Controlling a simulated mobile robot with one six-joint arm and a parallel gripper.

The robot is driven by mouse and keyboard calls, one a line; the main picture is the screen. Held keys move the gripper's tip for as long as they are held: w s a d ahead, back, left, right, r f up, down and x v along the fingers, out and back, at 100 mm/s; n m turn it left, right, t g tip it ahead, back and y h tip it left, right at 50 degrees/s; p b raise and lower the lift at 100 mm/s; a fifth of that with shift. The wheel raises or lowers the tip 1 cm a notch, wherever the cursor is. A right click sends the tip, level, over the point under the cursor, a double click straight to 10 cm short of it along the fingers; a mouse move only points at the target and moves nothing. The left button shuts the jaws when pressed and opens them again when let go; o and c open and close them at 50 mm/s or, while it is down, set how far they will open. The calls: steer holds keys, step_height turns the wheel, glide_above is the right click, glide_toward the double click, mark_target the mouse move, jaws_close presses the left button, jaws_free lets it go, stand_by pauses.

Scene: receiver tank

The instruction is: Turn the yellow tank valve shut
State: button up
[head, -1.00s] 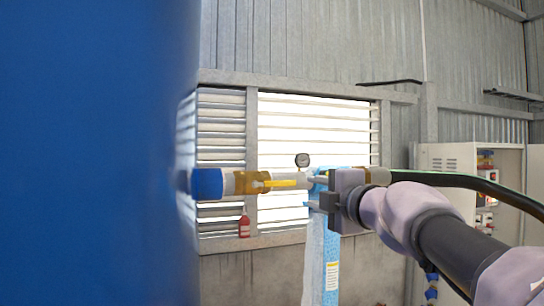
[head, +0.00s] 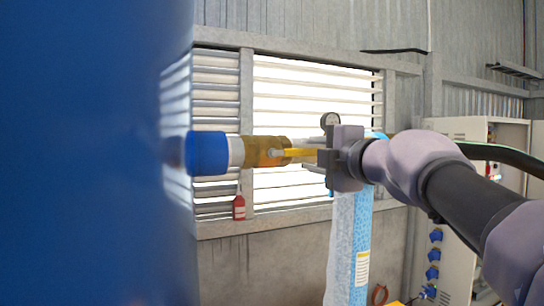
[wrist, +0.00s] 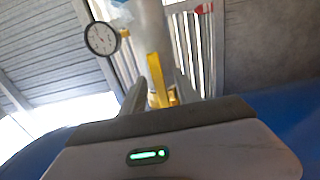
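The yellow tank valve handle (head: 300,153) points right from the brass valve body (head: 262,151), in line with the pipe. The valve sits on a blue and white fitting (head: 208,153) at the side of the big blue tank (head: 90,150). My gripper (head: 318,160) is at the free end of the handle. In the wrist view the yellow handle (wrist: 158,75) shows between the two fingers of my gripper (wrist: 162,95), with gaps at both sides. The fingers are open. Whether either finger touches the handle cannot be told.
A round pressure gauge (head: 330,121) stands just above my gripper; it also shows in the wrist view (wrist: 101,39). A small red bottle (head: 239,207) is on the window ledge. An open grey cabinet (head: 465,220) stands right.

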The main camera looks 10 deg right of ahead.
steer(key=shift+s+d+r, duration=0.2)
steer(key=shift+s, duration=0.35)
steer(key=shift+w+a+f, duration=0.1)
steer(key=shift+w, duration=0.1)
jaws_close()
stand_by(0.7)
